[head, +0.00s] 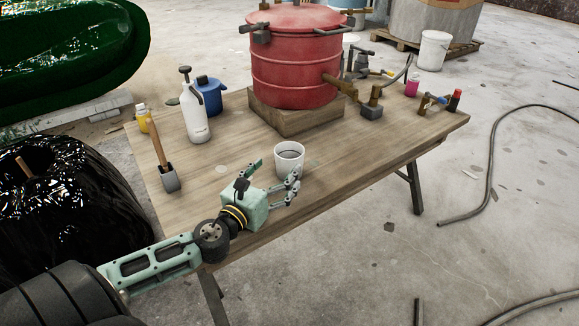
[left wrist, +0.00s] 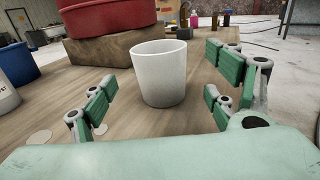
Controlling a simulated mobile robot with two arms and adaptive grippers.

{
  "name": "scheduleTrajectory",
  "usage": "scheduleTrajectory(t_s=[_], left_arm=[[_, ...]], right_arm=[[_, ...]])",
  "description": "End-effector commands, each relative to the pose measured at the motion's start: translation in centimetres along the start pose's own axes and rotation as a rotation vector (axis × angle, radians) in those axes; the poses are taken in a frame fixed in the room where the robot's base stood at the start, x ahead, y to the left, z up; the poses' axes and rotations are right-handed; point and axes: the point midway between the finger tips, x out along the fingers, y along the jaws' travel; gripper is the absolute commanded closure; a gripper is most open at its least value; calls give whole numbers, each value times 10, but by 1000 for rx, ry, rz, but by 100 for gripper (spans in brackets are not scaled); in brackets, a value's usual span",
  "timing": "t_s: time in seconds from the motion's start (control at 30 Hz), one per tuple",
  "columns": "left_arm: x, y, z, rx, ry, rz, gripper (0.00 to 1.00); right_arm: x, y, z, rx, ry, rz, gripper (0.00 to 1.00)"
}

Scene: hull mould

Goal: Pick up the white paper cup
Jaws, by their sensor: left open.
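My right gripper does not show in either view.
A red drum (head: 297,65) on a wooden block (head: 285,118) stands behind the cup. A white spray bottle (head: 196,115), a blue container (head: 210,92) and a brush (head: 162,160) are to the left. Brass fittings (head: 372,103) lie to the right. The table's front right is clear.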

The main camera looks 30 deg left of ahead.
Motion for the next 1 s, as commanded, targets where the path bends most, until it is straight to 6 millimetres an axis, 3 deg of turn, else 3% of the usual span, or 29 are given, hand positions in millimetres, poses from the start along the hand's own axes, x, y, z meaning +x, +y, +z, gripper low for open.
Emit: scheduleTrajectory(t_s=[0.17, 0.53, 0.87, 1.0], left_arm=[[9, 0, 0, 1, -1, 0, 20], [54, 0, 0, 1, -1, -1, 20], [59, 0, 0, 0, 2, -1, 20], [59, 0, 0, 0, 2, -1, 31]], right_arm=[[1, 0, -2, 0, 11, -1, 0], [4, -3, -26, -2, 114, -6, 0], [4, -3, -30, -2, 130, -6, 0], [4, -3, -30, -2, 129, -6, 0]])
